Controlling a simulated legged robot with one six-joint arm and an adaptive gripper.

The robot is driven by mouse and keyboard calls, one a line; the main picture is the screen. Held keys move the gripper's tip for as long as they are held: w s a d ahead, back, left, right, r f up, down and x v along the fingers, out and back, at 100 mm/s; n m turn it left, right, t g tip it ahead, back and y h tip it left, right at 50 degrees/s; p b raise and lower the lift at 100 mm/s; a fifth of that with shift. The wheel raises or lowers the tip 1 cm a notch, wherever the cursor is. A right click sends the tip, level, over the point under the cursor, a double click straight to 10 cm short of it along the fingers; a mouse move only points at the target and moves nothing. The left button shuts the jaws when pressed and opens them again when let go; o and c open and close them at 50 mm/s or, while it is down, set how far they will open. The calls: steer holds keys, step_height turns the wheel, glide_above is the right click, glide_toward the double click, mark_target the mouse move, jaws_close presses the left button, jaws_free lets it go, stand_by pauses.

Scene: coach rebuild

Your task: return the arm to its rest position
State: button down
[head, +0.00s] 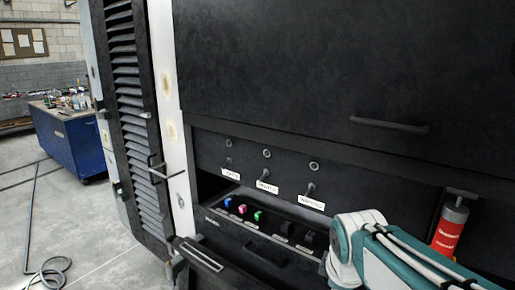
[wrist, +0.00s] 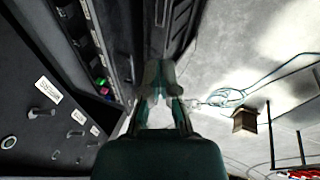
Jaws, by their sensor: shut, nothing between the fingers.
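My arm (head: 385,252), teal and white, shows at the lower right of the head view, in front of a dark cabinet (head: 300,75). Its gripper end cannot be made out there. In the wrist view my gripper (wrist: 159,72) points up the picture from the middle, its fingertips together with nothing between them. The cabinet's dark panel with labels and switches lies to its left in that view (wrist: 45,110). The gripper appears apart from it, over the open side.
An open drawer (head: 265,222) holds blue, pink and green pieces and black blocks. A red cylinder (head: 449,232) stands right of my arm. A louvred door (head: 135,110) stands open at left. A blue workbench (head: 72,140) and a coiled cable (head: 48,275) lie beyond on open floor.

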steer(key=s+m+t, duration=0.1)
steer(key=s+m, duration=1.1)
steer(key=shift+s+f+m+y, duration=0.15)
steer(key=shift+s+m+y, duration=0.05)
steer(key=shift+m+y, duration=0.1)
